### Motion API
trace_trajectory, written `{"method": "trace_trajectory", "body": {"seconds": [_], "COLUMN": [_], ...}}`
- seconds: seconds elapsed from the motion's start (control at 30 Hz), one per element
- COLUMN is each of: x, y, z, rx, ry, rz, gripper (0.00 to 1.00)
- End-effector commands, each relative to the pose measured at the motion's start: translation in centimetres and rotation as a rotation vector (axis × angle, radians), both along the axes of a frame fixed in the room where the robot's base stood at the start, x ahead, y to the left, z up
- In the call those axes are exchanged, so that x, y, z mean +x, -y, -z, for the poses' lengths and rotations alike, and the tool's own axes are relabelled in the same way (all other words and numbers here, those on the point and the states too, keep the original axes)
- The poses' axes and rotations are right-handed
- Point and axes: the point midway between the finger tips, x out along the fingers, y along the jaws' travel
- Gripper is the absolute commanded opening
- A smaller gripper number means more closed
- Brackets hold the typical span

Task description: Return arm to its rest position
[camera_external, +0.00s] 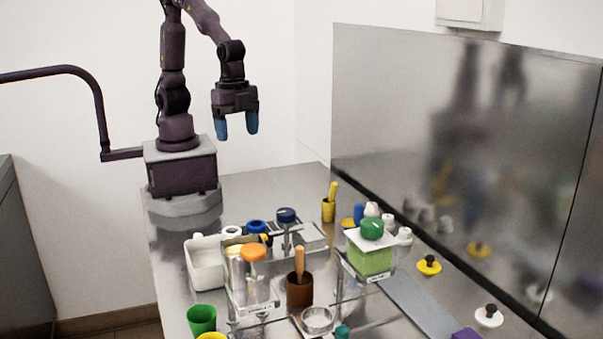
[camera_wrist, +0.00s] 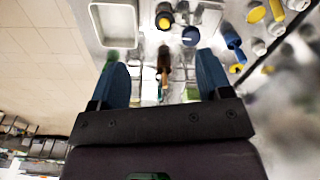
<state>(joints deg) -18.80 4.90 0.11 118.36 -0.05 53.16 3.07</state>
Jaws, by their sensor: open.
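My gripper (camera_external: 237,126) hangs with its blue fingers pointing down, high above the far end of the steel table (camera_external: 265,178). The fingers are apart with nothing between them. In the wrist view my gripper (camera_wrist: 163,85) shows two blue fingers spread wide, with table items far below. My arm rises from its base at the table's far left corner and bends over to the gripper. The gripper touches nothing.
A white bin (camera_external: 203,265), an orange-lidded container (camera_external: 253,254), a brown cup with a wooden handle (camera_external: 300,290) and a green-capped block (camera_external: 370,258) crowd the table's middle. The table near my base is clear.

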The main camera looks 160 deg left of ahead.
Motion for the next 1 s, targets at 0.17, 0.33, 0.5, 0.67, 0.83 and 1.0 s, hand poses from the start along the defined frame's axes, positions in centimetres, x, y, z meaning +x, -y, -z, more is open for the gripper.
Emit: {"method": "trace_trajectory", "body": {"seconds": [0.17, 0.33, 0.5, 0.67, 0.83, 1.0], "x": [-4.8, -8.8, -11.1, -11.6, -11.6, -11.6], "y": [4.8, 8.0, 9.8, 10.5, 10.6, 10.6], "z": [-3.5, -5.2, -6.3, -7.6, -7.6, -7.6], "rx": [0.030, 0.047, 0.055, 0.058, 0.058, 0.058], "ry": [0.124, 0.249, 0.359, 0.425, 0.428, 0.428], "rz": [0.076, 0.158, 0.231, 0.267, 0.269, 0.269], "gripper": [0.72, 0.72, 0.72, 0.72, 0.72, 0.72]}}
